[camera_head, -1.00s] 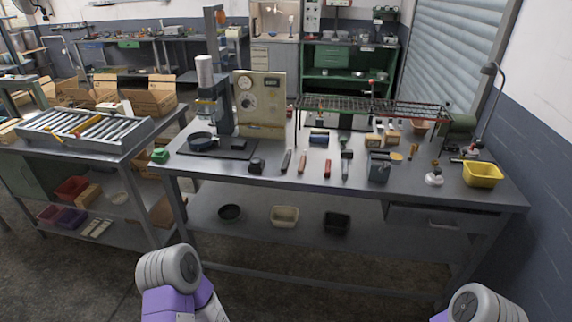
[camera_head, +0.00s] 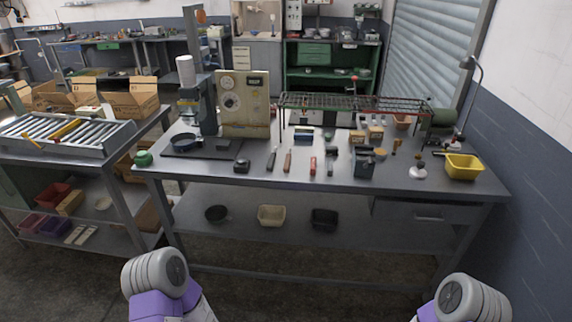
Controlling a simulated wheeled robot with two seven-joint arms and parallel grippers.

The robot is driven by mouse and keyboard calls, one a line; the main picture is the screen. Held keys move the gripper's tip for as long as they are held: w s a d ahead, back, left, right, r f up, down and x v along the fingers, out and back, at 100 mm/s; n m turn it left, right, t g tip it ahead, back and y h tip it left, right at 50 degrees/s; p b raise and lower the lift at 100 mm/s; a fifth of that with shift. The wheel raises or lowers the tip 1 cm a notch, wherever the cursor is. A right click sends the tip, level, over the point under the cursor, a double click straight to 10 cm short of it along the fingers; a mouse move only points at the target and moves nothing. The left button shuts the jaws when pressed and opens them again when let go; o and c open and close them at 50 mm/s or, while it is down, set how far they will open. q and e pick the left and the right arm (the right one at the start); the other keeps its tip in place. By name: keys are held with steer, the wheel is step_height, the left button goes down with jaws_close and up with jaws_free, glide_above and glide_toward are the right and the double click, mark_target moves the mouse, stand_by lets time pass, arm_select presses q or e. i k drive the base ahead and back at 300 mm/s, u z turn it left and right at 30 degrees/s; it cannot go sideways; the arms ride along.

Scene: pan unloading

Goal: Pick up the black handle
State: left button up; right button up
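A dark round pan (camera_head: 181,142) sits on the black base plate (camera_head: 205,153) of a press-like machine at the left of the workbench. Something short and dark reaches from the pan toward the right; I cannot tell if it is a handle. A thin tool with a black grip (camera_head: 271,161) lies on the bench in a row of hand tools. I cannot tell which of these is the black handle. Both my arms show only as links at the bottom edge. My grippers are out of view.
Bins stand on the lower shelf. The front strip of the benchtop is mostly clear.

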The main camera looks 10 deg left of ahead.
mark_target(271, 163)
steer(key=k, duration=1.05)
steer(key=u, duration=1)
steer(key=i, duration=0.25)
steer(key=u, duration=0.75)
steer(key=i, duration=1.45)
steer(key=z, duration=0.5)
steer(key=i, duration=1.15)
steer(key=z, duration=1.15)
